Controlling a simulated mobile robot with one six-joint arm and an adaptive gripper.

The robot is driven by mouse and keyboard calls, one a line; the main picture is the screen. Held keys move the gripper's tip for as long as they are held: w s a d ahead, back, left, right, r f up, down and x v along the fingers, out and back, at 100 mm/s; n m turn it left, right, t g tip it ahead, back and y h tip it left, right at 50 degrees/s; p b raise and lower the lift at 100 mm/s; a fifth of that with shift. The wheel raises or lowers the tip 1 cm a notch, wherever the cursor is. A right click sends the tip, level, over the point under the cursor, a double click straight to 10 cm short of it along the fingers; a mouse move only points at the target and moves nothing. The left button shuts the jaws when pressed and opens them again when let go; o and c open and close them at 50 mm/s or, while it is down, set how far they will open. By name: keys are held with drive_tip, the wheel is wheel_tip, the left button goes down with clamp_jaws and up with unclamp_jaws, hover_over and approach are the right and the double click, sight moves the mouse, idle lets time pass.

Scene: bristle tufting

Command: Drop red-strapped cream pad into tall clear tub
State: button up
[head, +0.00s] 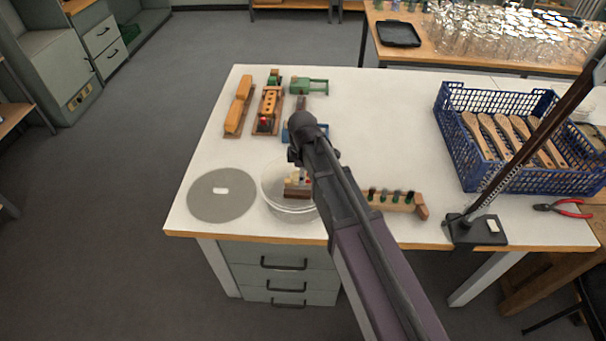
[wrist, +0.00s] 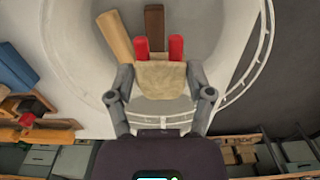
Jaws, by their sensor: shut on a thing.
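The cream pad (wrist: 160,78) with two red straps sits between the fingers of my gripper (wrist: 160,92) in the wrist view. My gripper is shut on it, over the opening of the clear tub (wrist: 265,45). In the head view the clear tub (head: 272,200) stands near the table's front edge, partly hidden by my arm. Beyond the pad, a dark brown block (wrist: 154,25) and a tan piece (wrist: 115,37) show inside the tub's rim. How far the pad is above the tub's floor I cannot tell.
A grey disc (head: 222,195) lies left of the tub. A wooden rack with dark pegs (head: 395,201) is at its right. Wooden blocks and green fixtures (head: 310,86) stand behind. A blue crate of brushes (head: 515,175) and a dark stand (head: 475,230) are at right.

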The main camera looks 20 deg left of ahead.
drive_tip(key=o, duration=1.1)
drive_tip(key=shift+r, duration=0.15)
wheel_tip(320, 180, up, 6)
drive_tip(key=p, duration=0.6)
drive_tip(key=shift+f+b, duration=0.75)
drive_tip(key=shift+f, duration=0.15)
drive_tip(key=shift+f, duration=0.1)
